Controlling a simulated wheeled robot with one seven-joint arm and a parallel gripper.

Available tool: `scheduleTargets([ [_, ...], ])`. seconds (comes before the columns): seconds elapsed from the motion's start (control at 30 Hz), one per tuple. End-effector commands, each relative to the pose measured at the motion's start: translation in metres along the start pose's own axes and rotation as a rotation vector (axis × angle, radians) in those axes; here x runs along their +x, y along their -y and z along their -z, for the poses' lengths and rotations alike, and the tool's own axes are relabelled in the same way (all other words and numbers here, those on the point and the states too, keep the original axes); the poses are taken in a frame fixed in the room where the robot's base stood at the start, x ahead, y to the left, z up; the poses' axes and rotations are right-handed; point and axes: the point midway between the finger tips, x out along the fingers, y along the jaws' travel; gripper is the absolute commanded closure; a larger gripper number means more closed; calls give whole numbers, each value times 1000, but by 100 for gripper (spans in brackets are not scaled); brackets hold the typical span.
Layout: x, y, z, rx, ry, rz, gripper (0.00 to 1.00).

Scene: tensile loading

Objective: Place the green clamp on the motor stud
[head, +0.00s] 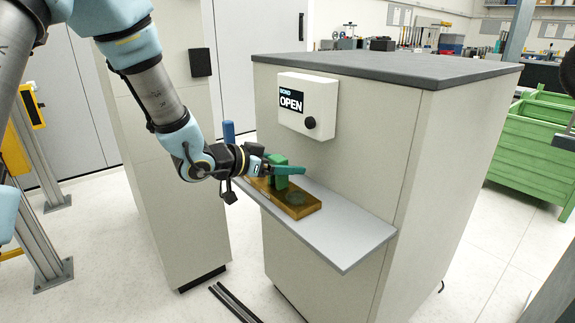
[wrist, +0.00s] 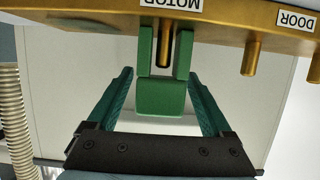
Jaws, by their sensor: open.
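The green clamp (wrist: 160,97) is a U-shaped block whose two prongs sit on either side of the brass motor stud (wrist: 162,50), under the MOTOR label in the wrist view. In the head view the green clamp (head: 279,178) stands on the brass base (head: 308,210). My gripper (wrist: 156,72) is open, with its teal fingers on both sides of the clamp and a narrow gap at each side. In the head view my gripper (head: 290,166) reaches the clamp from the left. The stud is hidden there, and I cannot tell whether the clamp is fully seated.
A second stud (wrist: 252,58) is at the DOOR label. A grey shelf (head: 350,243) carries the base. Above it, a white box (head: 306,104) with an OPEN display is on the cabinet (head: 370,130). A blue cylinder (head: 228,132) stands left of my gripper.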

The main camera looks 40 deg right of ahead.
Motion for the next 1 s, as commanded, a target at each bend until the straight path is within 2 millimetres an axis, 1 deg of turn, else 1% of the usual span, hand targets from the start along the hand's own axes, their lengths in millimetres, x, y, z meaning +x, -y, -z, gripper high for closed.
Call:
scheduleTargets([
  [0.03, -10, 1, 1, -1, 0, 4, 16],
  [0.3, -67, 1, 1, 0, 0, 5, 16],
  [0.4, -85, 1, 1, 0, -1, 4, 16],
  [0.5, -98, 1, 1, 0, 0, 3, 16],
  [0.63, -108, 0, 0, -1, 0, 2, 16],
  [0.87, -111, 0, 0, 0, 0, 0, 16],
  [0.93, -113, 4, -2, -2, 8, 15, 16],
  [0.97, -115, 9, -3, -5, 17, 34, 16],
  [1.0, -120, 18, -8, -12, 38, 73, 16],
])
